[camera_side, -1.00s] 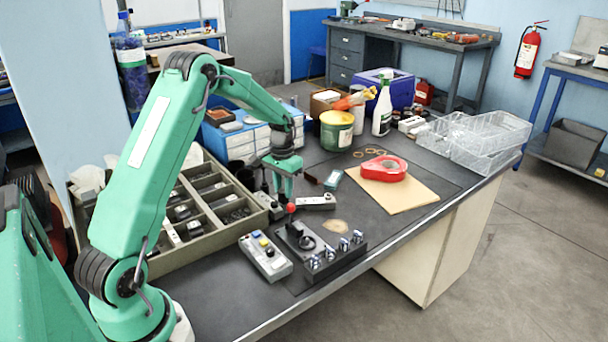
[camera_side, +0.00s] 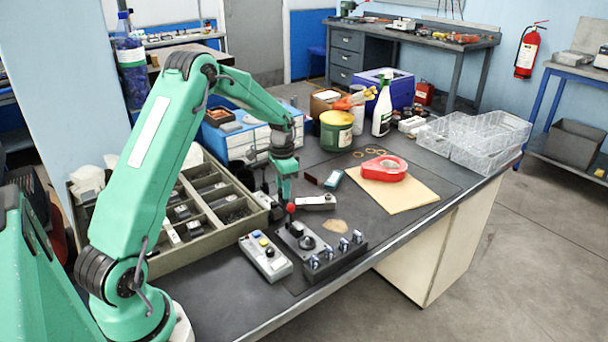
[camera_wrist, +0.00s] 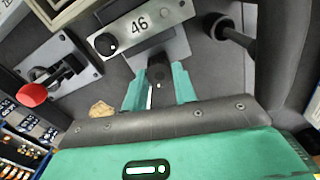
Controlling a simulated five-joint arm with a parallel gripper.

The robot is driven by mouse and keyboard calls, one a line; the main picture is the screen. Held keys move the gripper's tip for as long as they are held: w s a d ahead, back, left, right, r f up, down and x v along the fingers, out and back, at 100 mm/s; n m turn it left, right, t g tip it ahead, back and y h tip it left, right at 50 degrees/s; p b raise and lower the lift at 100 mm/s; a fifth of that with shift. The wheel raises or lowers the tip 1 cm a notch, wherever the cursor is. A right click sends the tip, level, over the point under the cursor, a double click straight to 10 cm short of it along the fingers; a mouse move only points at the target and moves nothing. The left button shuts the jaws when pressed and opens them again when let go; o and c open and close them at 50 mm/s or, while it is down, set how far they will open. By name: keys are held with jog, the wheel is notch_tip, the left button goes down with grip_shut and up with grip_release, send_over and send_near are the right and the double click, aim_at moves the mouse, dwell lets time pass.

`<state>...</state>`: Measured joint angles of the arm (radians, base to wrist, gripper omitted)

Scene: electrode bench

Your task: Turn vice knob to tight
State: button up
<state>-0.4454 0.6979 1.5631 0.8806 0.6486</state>
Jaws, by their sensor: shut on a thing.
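My gripper (camera_side: 284,197) points down at the bench beside a small grey block (camera_side: 318,202). In the wrist view its green fingers (camera_wrist: 159,80) are shut on a dark round knob (camera_wrist: 157,68), which I take to be the vice knob. The knob sits at the edge of a grey metal plate (camera_wrist: 172,45), under a light block marked 46 (camera_wrist: 139,25) with its own black knob. In the side view the held knob is hidden by the fingers. I cannot tell how far the knob is turned.
A red ball-topped lever (camera_side: 291,208) stands close by the gripper; it also shows in the wrist view (camera_wrist: 32,95). A grey button box (camera_side: 265,257) and a dark switch block (camera_side: 333,258) are in front. A compartment tray (camera_side: 158,262) lies left.

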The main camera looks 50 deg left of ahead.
jog(key=shift+r, duration=0.1)
jog(key=o, duration=0.7)
jog(key=shift+r, duration=0.1)
notch_tip(320, 180, up, 8)
jog(key=shift+f, duration=0.2)
jog(key=shift+o, duration=0.4)
